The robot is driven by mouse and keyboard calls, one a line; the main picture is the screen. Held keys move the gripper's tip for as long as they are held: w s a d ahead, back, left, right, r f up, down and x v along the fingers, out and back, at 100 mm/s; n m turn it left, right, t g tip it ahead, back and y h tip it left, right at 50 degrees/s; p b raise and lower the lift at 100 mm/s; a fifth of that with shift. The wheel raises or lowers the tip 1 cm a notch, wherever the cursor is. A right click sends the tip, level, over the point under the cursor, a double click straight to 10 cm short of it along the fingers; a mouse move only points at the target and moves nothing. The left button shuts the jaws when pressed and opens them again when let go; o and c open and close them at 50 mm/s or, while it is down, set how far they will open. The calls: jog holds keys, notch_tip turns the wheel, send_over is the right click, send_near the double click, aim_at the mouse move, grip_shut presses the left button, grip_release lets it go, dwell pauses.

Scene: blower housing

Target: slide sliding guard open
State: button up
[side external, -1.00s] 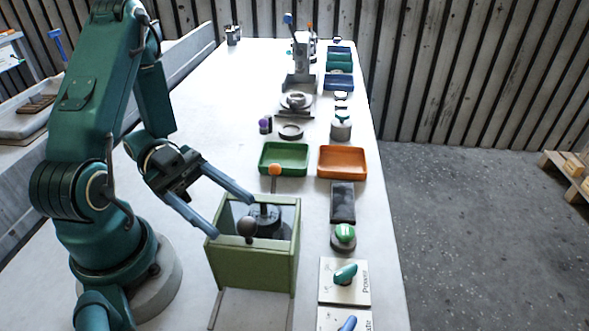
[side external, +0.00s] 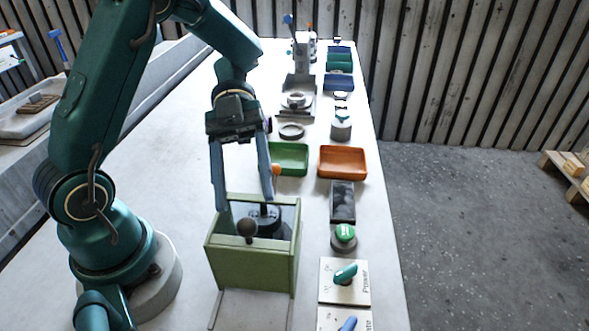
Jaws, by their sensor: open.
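The sliding guard appears to be the green box-like housing (side external: 250,267), open at the top, with a dark round knob (side external: 247,227) at its upper part. I cannot tell which of its walls slides. A dark round part (side external: 267,213) sits inside the box, partly hidden. My gripper (side external: 245,206) points down over the box, open and empty. Its two blue fingers are spread wide, with the tips near the box's top edge and slightly above and behind the knob. I cannot tell whether a finger touches the box.
Two thin rails (side external: 252,310) run along the table in front of the box. A green tray (side external: 291,158) and an orange tray (side external: 343,162) lie beyond. A green button (side external: 345,234) is at the right.

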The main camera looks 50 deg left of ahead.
aim_at(246, 227)
jog(key=shift+s+d+g, duration=0.25)
jog(key=shift+d+g, duration=0.05)
jog(key=shift+d, duration=0.25)
jog(key=shift+x, duration=2.3)
jog(key=shift+a+f, duration=0.1)
grip_shut()
